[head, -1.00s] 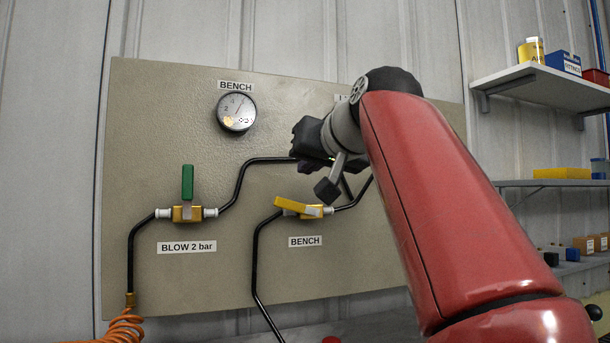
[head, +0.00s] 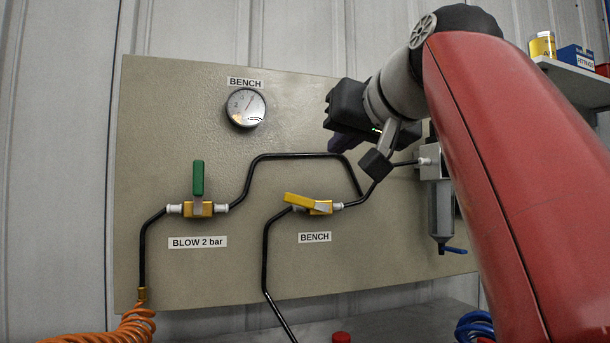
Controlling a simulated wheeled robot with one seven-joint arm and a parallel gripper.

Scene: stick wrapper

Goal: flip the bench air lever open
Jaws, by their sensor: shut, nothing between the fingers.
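The bench air lever (head: 301,200) is a yellow handle on a brass valve (head: 322,208), above the lower BENCH label (head: 314,238). The handle points left and slightly up, roughly in line with the short pipe through the valve. My gripper (head: 341,146) is shut and empty, above and to the right of the lever, apart from it. Its fingers are dark and partly hidden behind its body. The lever is fully in view.
A green upright lever (head: 198,178) sits on the BLOW 2 bar valve to the left. A round gauge (head: 245,108) is above. Black pipes (head: 266,250) run along the panel (head: 220,275). A filter unit (head: 441,205) is at right, partly behind my arm.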

